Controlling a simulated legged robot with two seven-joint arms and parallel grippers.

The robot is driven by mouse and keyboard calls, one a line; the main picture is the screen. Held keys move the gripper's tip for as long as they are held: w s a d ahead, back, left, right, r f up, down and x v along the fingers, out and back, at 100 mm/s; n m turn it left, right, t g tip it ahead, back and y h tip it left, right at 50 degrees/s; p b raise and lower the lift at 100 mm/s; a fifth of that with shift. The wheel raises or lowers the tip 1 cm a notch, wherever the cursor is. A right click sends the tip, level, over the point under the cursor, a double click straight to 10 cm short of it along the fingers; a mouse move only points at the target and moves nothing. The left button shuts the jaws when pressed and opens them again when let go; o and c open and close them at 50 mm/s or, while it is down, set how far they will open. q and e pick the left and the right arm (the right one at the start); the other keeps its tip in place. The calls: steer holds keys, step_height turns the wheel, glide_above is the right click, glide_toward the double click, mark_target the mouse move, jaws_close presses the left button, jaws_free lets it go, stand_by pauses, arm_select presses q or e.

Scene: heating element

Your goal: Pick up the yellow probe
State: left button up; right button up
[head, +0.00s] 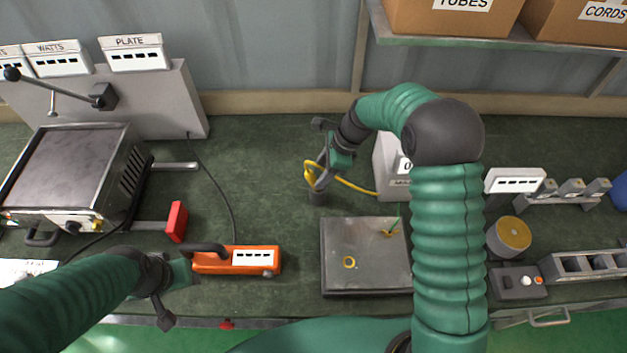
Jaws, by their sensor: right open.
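My left gripper (160,288) is low on the left, beside the orange handheld device (238,261). Its fingers are partly hidden, so its opening is unclear.
A grey plate (339,277) with two small yellow rings lies in front of the meter box (386,178). A hot plate unit (70,165) with a red-ended bar stands left. A shelf (450,40) with boxes is at the back. The bench between hot plate and probe is mostly clear.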

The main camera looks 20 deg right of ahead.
steer(key=x, duration=0.2)
steer(key=shift+a+f, duration=0.2)
steer(key=shift+f, duration=0.1)
steer(key=shift+w+a+f, duration=0.15)
steer(key=shift+w+f, duration=0.1)
steer(key=shift+f, duration=0.1)
steer(key=shift+s+r, duration=0.1)
jaws_close()
